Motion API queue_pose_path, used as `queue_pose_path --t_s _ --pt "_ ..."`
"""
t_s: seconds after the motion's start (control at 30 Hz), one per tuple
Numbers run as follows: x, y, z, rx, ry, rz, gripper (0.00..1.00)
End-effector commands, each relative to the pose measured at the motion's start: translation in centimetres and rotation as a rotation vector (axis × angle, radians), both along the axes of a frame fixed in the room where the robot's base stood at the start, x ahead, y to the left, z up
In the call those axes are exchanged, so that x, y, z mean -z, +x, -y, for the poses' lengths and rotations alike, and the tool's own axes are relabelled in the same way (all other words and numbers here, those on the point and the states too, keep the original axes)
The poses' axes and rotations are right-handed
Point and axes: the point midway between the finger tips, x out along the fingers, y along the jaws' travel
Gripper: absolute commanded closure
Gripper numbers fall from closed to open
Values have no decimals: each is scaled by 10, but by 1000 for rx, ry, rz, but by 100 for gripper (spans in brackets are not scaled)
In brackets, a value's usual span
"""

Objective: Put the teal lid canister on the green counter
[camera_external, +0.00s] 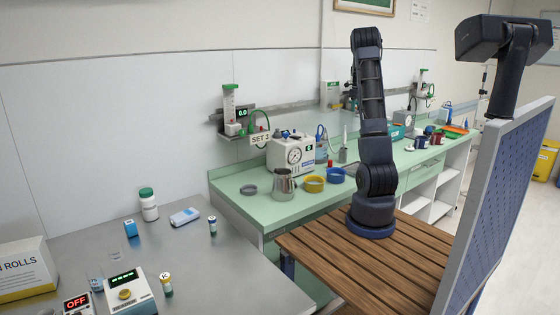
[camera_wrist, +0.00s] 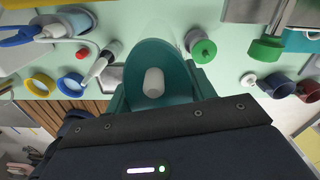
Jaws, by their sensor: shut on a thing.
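In the wrist view a round teal thing with a pale cylindrical knob, which I take as the teal lid canister (camera_wrist: 145,55), sits between the fingers of my gripper (camera_wrist: 155,88), which is shut on it. Its lower part is hidden by the lid and the gripper body. The green counter (camera_external: 265,208) shows behind the canister in the wrist view (camera_wrist: 130,15). I cannot tell whether the canister touches it. In the external view my arm hides the gripper and the canister.
Near the canister in the wrist view are a green-topped cylinder (camera_wrist: 203,47), a green ring (camera_wrist: 267,48) and dark mugs (camera_wrist: 279,85). A metal pot (camera_external: 284,187), yellow ring (camera_external: 314,184) and blue ring (camera_external: 335,175) stand on the counter's near part. Bare counter shows at its left end.

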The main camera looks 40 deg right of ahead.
Motion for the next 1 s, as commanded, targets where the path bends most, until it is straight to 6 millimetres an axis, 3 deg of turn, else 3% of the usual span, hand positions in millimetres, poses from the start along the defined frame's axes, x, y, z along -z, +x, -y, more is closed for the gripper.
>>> queue_pose_path --t_s 0.2,0.33,0.8,1.0 --pt "0 4 -2 113 -3 0 74" --pt "14 4 -2 129 -3 -1 74" --pt "115 4 -1 127 -2 0 74" --pt "147 4 -1 127 -3 0 74"
